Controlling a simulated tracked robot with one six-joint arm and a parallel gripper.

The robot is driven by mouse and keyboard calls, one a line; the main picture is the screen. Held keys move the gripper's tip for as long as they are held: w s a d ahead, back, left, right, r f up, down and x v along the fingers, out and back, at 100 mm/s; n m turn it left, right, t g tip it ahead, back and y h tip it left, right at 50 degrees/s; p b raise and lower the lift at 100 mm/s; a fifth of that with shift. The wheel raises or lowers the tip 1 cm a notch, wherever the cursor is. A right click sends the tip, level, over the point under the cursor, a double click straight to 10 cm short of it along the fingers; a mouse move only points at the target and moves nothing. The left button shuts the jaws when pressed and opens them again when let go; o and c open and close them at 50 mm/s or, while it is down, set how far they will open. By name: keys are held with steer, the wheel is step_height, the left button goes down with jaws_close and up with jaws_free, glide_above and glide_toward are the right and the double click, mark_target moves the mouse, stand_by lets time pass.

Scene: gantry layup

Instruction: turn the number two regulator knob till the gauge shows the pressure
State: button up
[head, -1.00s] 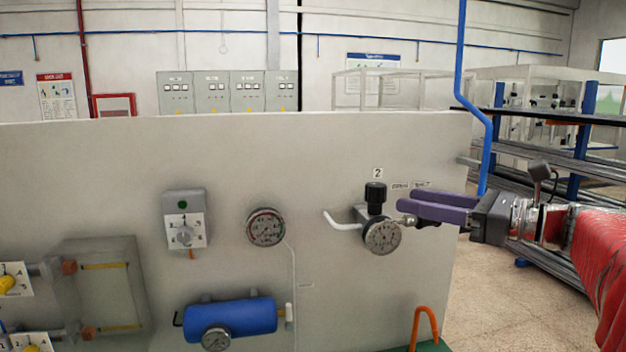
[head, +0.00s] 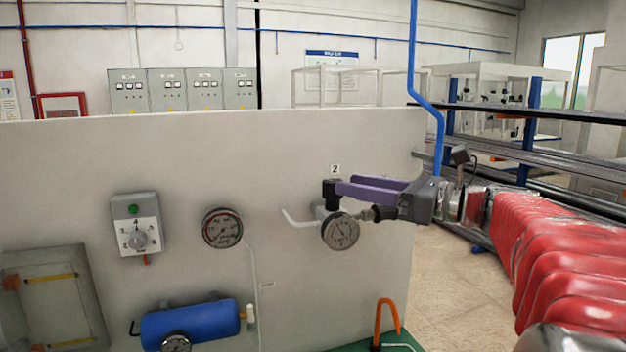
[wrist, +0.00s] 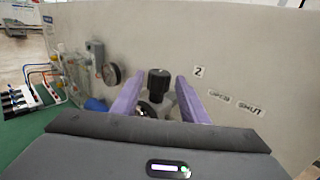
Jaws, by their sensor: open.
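The number two regulator knob (head: 331,194) is a black upright cylinder below a "2" label (head: 335,169) on the grey panel. Its round gauge (head: 341,231) hangs just below; I cannot read its needle. My gripper (head: 342,187) has purple fingers and reaches in from the right, its tips at the knob. In the wrist view the knob (wrist: 158,84) stands between the two open fingers, slightly beyond their tips, with a visible gap on each side. The gauge (wrist: 148,108) shows there partly, cut off by the gripper body.
A second gauge (head: 222,228), a grey switch box (head: 135,224) and a blue tank (head: 190,325) are on the panel to the left. A blue pipe (head: 428,110) runs down near the panel's right edge. An orange hook (head: 387,318) stands below.

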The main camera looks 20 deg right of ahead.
mark_target(329, 179)
steer(key=x, duration=0.9)
steer(key=shift+w+a, duration=0.25)
steer(key=shift+c, duration=0.5)
steer(key=c, duration=0.7)
steer(key=shift+o, duration=0.2)
steer(key=shift+d+m+t+h, duration=0.15)
steer(key=shift+m+t+h, duration=0.25)
steer(key=shift+m+h, duration=0.15)
steer(key=shift+w+d+m+t+h, duration=0.2)
steer(key=shift+m+t+h, duration=0.4)
steer(key=shift+h, duration=0.45)
steer(key=shift+w+d+m+t+h, duration=0.15)
steer(key=shift+m+t+h, duration=0.25)
steer(key=shift+m+h, duration=0.5)
steer(key=shift+d+m+t+h, duration=0.2)
steer(key=shift+d+m+h, duration=0.15)
steer(key=shift+m+h, duration=0.75)
steer(key=shift+d+m+t+h, duration=0.25)
steer(key=shift+m+h, duration=0.2)
steer(key=shift+h, duration=1.15)
steer(key=shift+d+h, duration=0.15)
steer(key=shift+h, duration=0.25)
steer(key=o, duration=0.8)
steer(key=shift+c, duration=0.2)
